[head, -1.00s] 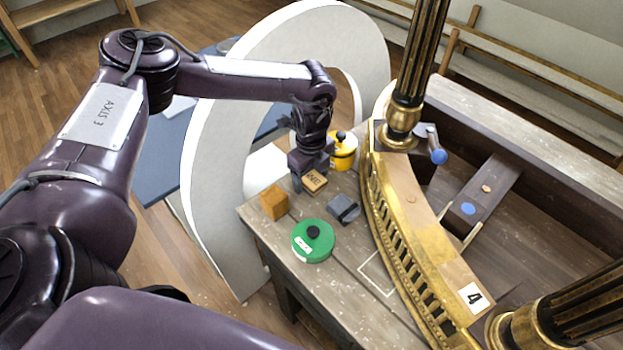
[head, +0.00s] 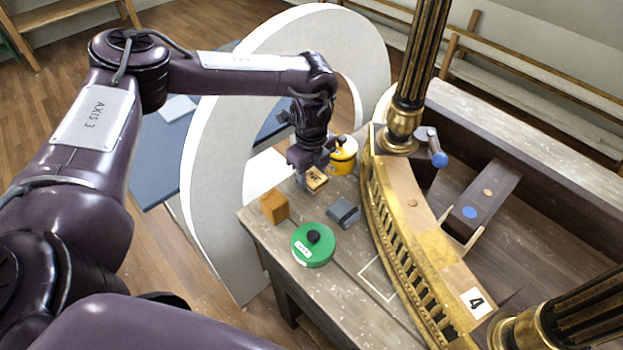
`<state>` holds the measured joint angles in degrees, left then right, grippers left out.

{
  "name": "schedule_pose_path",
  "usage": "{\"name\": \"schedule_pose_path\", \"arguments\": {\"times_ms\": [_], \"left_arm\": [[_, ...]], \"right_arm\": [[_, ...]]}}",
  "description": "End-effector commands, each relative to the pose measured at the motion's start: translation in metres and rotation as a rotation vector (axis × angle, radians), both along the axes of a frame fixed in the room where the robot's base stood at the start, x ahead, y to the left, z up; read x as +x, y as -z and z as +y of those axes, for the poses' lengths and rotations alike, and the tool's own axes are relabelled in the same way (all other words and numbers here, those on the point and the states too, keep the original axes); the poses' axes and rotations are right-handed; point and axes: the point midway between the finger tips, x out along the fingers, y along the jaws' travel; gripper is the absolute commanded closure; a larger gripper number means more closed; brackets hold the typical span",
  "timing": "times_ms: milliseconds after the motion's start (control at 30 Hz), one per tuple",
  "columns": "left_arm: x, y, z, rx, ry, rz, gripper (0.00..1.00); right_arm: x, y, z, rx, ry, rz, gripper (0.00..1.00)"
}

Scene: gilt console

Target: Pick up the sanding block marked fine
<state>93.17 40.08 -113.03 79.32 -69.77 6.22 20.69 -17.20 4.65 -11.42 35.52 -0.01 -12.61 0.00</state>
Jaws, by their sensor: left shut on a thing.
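The sanding block (head: 317,181) is a small tan block with dark lettering on top; only part of the marking can be read. My left gripper (head: 313,172) is shut on it from above, near the back left of the wooden bench. The block looks to be held slightly above the bench top, though the gap is small. The fingers hide part of the block. My right gripper is not in view.
A gilt curved rail (head: 395,235) bounds the right. A pale outlined square (head: 378,279) is empty.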

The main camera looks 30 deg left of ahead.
Motion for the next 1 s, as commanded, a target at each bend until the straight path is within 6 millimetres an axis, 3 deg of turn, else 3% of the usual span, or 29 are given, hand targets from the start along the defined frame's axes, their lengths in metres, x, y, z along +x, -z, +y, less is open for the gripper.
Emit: {"name": "schedule_pose_path", "arguments": {"times_ms": [267,400,500,700,1000], "left_arm": [[0.001,-0.065,-0.001,-0.002,0.001,-0.007,0.78],[0.002,-0.108,0.0,0.002,0.002,-0.008,0.78],[0.001,-0.13,0.0,0.002,0.002,-0.006,0.78],[0.001,-0.161,0.0,0.002,0.002,-0.004,0.78],[0.0,-0.177,0.0,0.001,0.001,-0.001,0.78]], "right_arm": [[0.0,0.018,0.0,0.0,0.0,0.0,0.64],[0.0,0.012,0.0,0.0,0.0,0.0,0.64],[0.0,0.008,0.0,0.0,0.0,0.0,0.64],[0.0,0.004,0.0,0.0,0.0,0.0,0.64],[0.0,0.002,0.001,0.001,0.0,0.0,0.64]]}}
